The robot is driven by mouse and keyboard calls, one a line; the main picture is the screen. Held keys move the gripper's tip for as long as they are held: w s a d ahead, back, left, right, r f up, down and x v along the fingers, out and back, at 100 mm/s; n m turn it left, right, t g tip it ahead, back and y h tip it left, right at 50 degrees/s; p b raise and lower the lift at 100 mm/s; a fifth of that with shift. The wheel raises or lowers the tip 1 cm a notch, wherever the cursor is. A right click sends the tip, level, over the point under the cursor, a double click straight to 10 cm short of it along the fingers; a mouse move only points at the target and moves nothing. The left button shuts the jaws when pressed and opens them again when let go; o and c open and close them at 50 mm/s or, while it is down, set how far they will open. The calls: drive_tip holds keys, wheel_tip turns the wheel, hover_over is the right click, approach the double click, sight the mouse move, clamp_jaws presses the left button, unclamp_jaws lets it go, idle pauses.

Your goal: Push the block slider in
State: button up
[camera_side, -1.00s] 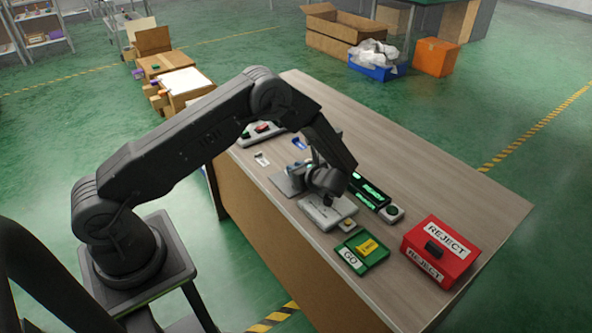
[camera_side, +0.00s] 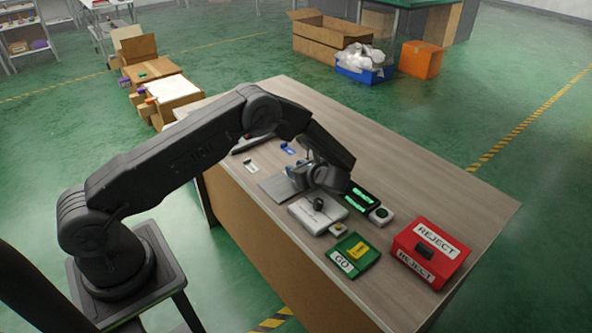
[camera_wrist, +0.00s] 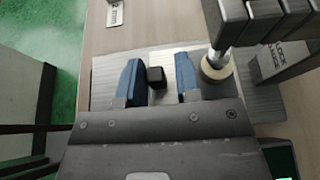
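My gripper (camera_wrist: 158,85) has two blue fingers standing apart. A small black block (camera_wrist: 156,77) shows between them, nearer the left finger, with a gap to the right finger. It may be the slider's block, or a knob on it; I cannot tell. A flat grey metal plate (camera_wrist: 108,72) lies beneath and also shows left of the gripper in the side view (camera_side: 275,188). The light grey fixture (camera_side: 305,214) has a dark round knob on top. A fixture labelled as a block gauge (camera_wrist: 280,62) is at right in the wrist view. In the side view, my wrist hides the fingertips' surroundings.
A metal rod with a cream ring (camera_wrist: 215,70) stands close to the right finger. A green GO tray (camera_side: 356,256) with a yellow piece, a red REJECT box (camera_side: 432,250) and a black display (camera_side: 360,196) are nearby. The table's far right is clear.

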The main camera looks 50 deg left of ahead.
drive_tip(key=v, duration=1.4)
drive_tip(key=shift+f, duration=0.1)
drive_tip(key=s+a+r+n+h, duration=0.1)
drive_tip(key=s+r+n+h, duration=0.4)
drive_tip(key=r, duration=0.4)
drive_tip(key=s+r+n+h, duration=0.2)
drive_tip(key=s+r+n, duration=0.2)
drive_tip(key=s+r, duration=0.45)
drive_tip(key=s+d+r+n+t+h, duration=0.1)
drive_tip(key=s+r+n+t+h, duration=0.1)
drive_tip(key=s, duration=0.6)
drive_tip(key=s+d+r+n+t+h, duration=0.2)
drive_tip(key=s+r+n+t+h, duration=0.1)
drive_tip(key=s+n, duration=0.4)
drive_tip(key=shift+s+r+t+h, duration=0.3)
drive_tip(key=shift+s+r+h, duration=0.4)
drive_tip(key=shift+r, duration=0.1)
